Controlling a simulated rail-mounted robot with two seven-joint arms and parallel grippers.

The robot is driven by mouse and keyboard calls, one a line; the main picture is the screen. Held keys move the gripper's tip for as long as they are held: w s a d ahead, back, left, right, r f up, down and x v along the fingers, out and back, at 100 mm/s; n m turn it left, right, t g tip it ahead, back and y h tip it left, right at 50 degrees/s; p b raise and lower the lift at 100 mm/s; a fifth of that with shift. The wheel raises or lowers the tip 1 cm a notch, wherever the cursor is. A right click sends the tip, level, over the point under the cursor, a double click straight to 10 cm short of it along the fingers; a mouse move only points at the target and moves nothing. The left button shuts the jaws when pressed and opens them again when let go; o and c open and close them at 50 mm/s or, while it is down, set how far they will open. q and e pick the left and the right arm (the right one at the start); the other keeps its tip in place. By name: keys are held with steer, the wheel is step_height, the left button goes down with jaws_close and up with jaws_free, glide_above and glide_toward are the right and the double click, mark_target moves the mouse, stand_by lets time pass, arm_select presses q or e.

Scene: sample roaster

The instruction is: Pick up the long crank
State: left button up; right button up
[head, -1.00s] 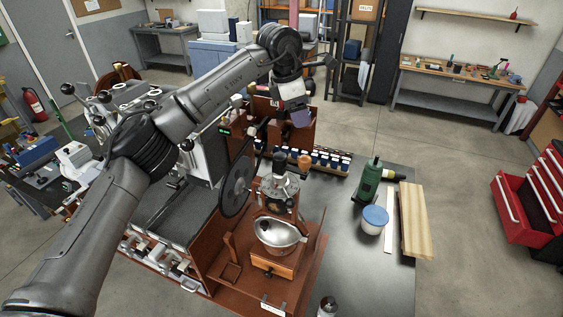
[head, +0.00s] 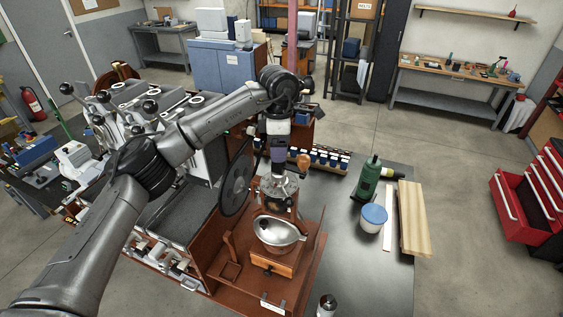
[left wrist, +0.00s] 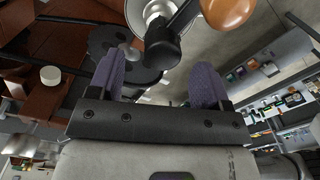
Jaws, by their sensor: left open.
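The long crank shows its round orange-brown wooden knob (head: 304,160) just right of my left gripper in the head view. In the left wrist view its knob (left wrist: 229,10) is at the top, and its bar runs to a black hub (left wrist: 162,48) lying between the fingers. My left gripper (head: 279,162) points down over the grinder (head: 278,190), its purple fingers open. In the left wrist view the gripper (left wrist: 158,85) shows a finger on either side of the hub. I cannot tell whether they touch it. My right gripper is not in view.
A black wheel (head: 238,182) stands close left of the grinder. A metal bowl (head: 277,234) sits in front of it. A green bottle (head: 368,180), a blue-lidded tub (head: 374,218) and wooden boards (head: 412,220) stand to the right. Several small dark-and-white containers (head: 330,160) line up behind.

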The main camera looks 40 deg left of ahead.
mark_target(289, 166)
arm_select(q)
step_height(289, 166, down, 4)
steer(key=shift+s+d+f+p, duration=0.1)
steer(key=shift+s+d+p, duration=0.05)
steer(key=shift+p, duration=0.65)
steer(key=shift+f, duration=0.6)
steer(key=c, duration=1)
steer(key=shift+c, duration=0.9)
